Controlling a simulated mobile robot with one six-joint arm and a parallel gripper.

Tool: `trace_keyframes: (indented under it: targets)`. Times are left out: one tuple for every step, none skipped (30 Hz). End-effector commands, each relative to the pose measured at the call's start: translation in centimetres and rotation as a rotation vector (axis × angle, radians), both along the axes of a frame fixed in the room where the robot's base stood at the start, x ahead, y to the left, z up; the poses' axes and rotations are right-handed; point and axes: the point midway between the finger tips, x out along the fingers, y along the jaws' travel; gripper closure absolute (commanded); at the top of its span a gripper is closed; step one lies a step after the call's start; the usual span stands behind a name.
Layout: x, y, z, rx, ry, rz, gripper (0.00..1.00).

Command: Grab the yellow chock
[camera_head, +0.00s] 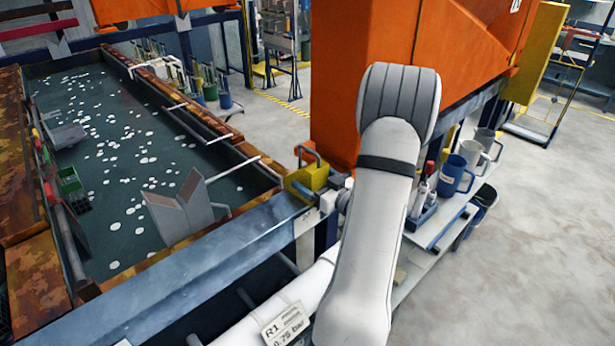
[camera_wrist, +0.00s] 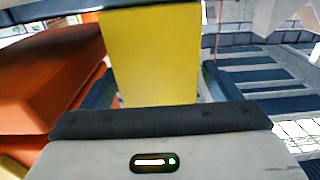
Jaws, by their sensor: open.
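The yellow chock (camera_head: 308,179) sits on the grey beam at the tank's corner, beside the orange column, with a grey handle on it. In the wrist view the chock (camera_wrist: 152,55) fills the space between the two dark fingers of my gripper (camera_wrist: 160,82). The fingers are open, one on each side of it. I cannot tell whether either finger touches it. In the head view my arm hides most of the gripper, just right of the chock.
The tank (camera_head: 120,170) with white floating discs lies left. A grey hopper-like part (camera_head: 185,212) stands in it. The orange column (camera_head: 335,90) rises close behind the chock.

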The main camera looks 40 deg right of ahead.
Motion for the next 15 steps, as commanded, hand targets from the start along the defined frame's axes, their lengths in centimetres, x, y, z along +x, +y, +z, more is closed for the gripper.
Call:
trace_keyframes:
  targets:
    - [0.9,0.1,0.5,0.001,0.001,0.002,0.16]
    - [1.3,0.1,0.4,0.0,0.001,0.002,0.16]
    - [1.8,0.1,0.3,0.0,0.0,0.0,0.16]
    - [2.1,0.1,0.3,-0.001,0.0,-0.001,0.16]
    - [2.3,0.1,0.3,-0.001,0.0,-0.001,0.16]
    - [2.5,0.1,0.2,-0.001,0.0,-0.002,0.16]
    - [2.7,0.1,0.2,-0.001,0.0,-0.003,0.16]
    - [2.7,0.1,0.1,-0.001,0.0,-0.004,0.16]
    - [2.7,0.1,0.1,-0.001,0.0,-0.005,0.16]
    - [2.7,0.1,0.1,-0.001,0.0,-0.005,0.16]
    - [2.7,0.0,0.1,-0.001,0.0,-0.005,0.16]
    - [2.7,0.0,0.1,-0.001,0.0,-0.005,0.16]
    - [2.7,0.0,0.1,-0.001,0.0,-0.005,0.16]
    - [2.7,0.0,0.1,-0.001,0.0,-0.005,0.17]
    - [2.7,0.0,0.1,-0.001,0.0,-0.005,0.2]
